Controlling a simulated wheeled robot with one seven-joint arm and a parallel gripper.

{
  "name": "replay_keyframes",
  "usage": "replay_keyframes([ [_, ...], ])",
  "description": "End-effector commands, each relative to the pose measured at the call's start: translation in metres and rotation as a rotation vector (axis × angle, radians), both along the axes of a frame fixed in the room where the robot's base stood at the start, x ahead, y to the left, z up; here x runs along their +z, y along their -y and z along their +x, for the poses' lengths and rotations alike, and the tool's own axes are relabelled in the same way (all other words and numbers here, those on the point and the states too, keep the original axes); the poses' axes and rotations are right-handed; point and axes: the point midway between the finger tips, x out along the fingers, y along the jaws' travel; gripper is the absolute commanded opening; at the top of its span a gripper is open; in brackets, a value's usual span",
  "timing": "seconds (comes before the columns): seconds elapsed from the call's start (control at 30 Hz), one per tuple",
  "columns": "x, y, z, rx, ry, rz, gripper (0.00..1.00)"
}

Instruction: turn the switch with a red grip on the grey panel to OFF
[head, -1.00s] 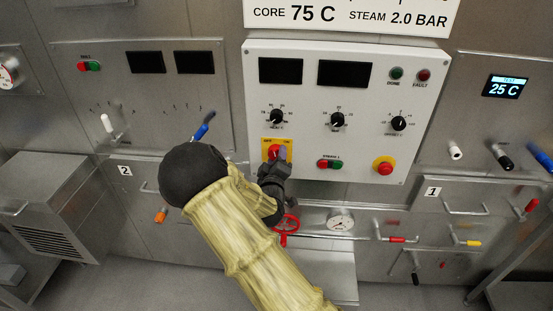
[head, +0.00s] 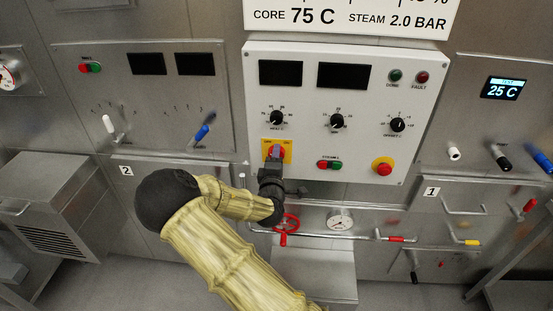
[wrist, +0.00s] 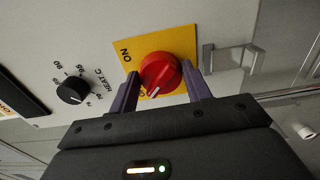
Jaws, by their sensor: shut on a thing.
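The switch with a red grip (head: 276,150) sits on a yellow plate (head: 289,155) at the lower left of the light grey panel (head: 350,145). In the wrist view the round red grip (wrist: 160,70) stands between the two purple-grey fingers of my gripper (wrist: 162,85), which is shut on it. A white mark on the grip points to the lower left of that view, with the word ON on the plate above and left of it. No OFF label is readable. In the head view my gripper (head: 273,163) reaches the switch from below and partly covers it.
A black HEAT C knob (head: 277,118) is just above the switch. Red and green buttons (head: 329,164) and a red mushroom button (head: 384,167) are to the right. A red valve wheel (head: 287,223) and a gauge (head: 340,220) are below, near my forearm.

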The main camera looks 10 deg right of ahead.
Motion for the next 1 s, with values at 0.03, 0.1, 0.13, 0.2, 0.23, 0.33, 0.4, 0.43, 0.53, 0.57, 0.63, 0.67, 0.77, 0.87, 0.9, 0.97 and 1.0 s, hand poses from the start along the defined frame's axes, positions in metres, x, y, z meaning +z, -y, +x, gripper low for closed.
replay_keyframes([
  [0.03,-0.002,-0.001,0.0,0.003,-0.006,-0.003,0.26],
  [0.1,-0.002,-0.001,0.0,0.003,-0.007,-0.004,0.26],
  [0.13,-0.002,-0.001,0.0,0.003,-0.007,-0.004,0.26],
  [0.2,-0.002,-0.001,0.0,0.003,-0.007,-0.004,0.25],
  [0.23,-0.002,-0.001,0.0,0.003,-0.006,-0.003,0.25],
  [0.33,-0.003,-0.001,0.0,0.003,-0.007,-0.003,0.52],
  [0.4,-0.002,-0.001,0.0,0.002,-0.006,-0.003,0.66],
  [0.43,-0.002,-0.001,0.0,0.002,-0.005,-0.003,0.69],
  [0.53,-0.002,-0.001,0.0,0.002,-0.004,-0.002,0.69],
  [0.57,-0.001,-0.001,0.0,0.001,-0.004,-0.002,0.69],
  [0.63,-0.001,0.0,0.0,0.001,-0.003,-0.002,0.69],
  [0.67,-0.001,0.0,0.0,0.001,-0.003,-0.002,0.69],
  [0.77,-0.001,-0.001,-0.002,0.001,-0.003,-0.001,0.69],
  [0.87,-0.002,-0.004,-0.009,0.002,-0.002,0.0,0.69],
  [0.9,-0.002,-0.005,-0.013,0.001,-0.003,-0.001,0.69],
  [0.97,-0.002,-0.008,-0.021,0.002,-0.003,-0.001,0.69],
  [1.0,-0.003,-0.01,-0.027,0.001,-0.003,-0.001,0.69],
])
